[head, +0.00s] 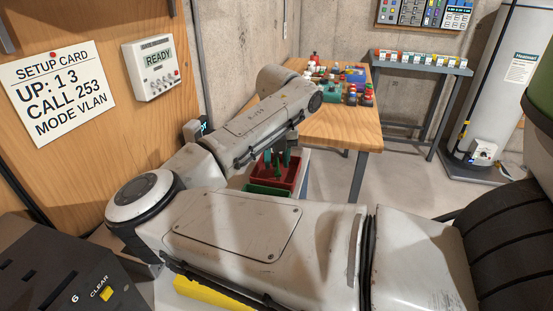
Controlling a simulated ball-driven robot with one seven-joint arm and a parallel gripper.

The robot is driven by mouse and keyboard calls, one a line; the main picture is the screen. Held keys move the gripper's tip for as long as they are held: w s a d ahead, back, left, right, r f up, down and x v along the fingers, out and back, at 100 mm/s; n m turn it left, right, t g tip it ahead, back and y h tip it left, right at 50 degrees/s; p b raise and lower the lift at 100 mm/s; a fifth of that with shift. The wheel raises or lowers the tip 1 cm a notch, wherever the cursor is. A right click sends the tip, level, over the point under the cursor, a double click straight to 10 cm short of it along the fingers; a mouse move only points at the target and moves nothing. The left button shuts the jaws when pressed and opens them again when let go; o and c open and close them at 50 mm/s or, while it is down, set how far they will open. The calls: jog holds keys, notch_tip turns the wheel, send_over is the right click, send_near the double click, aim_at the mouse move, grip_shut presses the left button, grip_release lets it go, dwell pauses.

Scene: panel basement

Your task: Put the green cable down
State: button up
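My arm fills the middle of the head view. My gripper (280,160) shows only as dark teal finger parts below my forearm, just above or inside a red bin (297,182). A small green piece (278,172) shows at the fingers, against the red bin. It may be the green cable, but it is too small to be sure. My forearm hides the rest of the gripper, and I cannot see whether the fingers are closed on the green piece. A green bin (262,189) stands at the near side of the red bin, partly hidden by my arm.
A wooden table (340,130) behind holds several small coloured parts. A grey side table (420,66) carries a row of coloured items. A setup card (58,95) and a panel reading READY (152,68) are on the wooden wall at left. Open floor (400,180) lies at right.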

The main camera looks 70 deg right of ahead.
aim_at(278, 158)
jog(key=shift+o, duration=0.6)
jog(key=shift+r+p, duration=0.95)
jog(key=shift+p, duration=0.25)
notch_tip(278, 158, up, 11)
jog(key=a+b, duration=0.1)
jog(key=b, duration=0.1)
jog(key=shift+s+a+r, duration=0.15)
jog(key=shift+s, duration=0.15)
